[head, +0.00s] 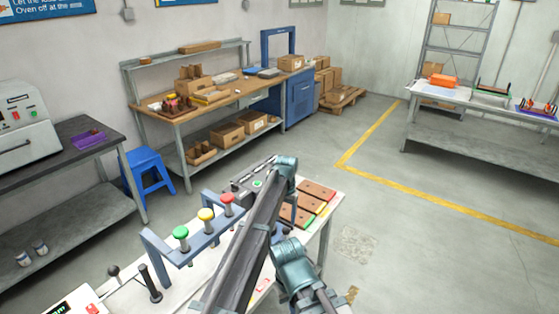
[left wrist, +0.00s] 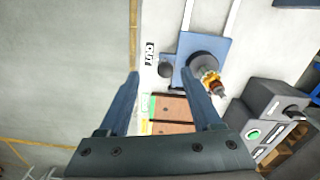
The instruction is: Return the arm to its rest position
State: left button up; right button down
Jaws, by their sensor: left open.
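My left arm (head: 250,245) reaches over the white work table in the head view and bends down at a teal joint. In the left wrist view my left gripper (left wrist: 162,88) is open, with nothing between its fingers. Beyond the fingers, a blue plate (left wrist: 215,48) carries a dark round part and an armature-like piece (left wrist: 211,82) with yellow and copper colours. Brown boards (left wrist: 172,108) lie below the fingertips and partly between the fingers. My arm hides part of the table in the head view. My right gripper is not in view.
A blue frame (head: 205,240) with green, yellow and red buttons stands left of my arm. A grey box with a green button (head: 257,184) stands behind it. Brown boards (head: 318,190) lie at the table's right. The floor (head: 400,240) to the right is clear.

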pick_arm(q)
jog(key=s+a, duration=0.3)
jog(key=s, duration=0.9)
jog(key=s+a+n, duration=0.1)
jog(key=s+a, duration=0.3)
jog(key=s, duration=0.8)
jog(key=s+a+y, duration=0.1)
jog(key=s+a, duration=0.3)
jog(key=s, duration=0.7)
jog(key=shift+s+a, duration=0.25)
jog(key=shift+s, duration=0.15)
jog(key=shift+f, duration=0.1)
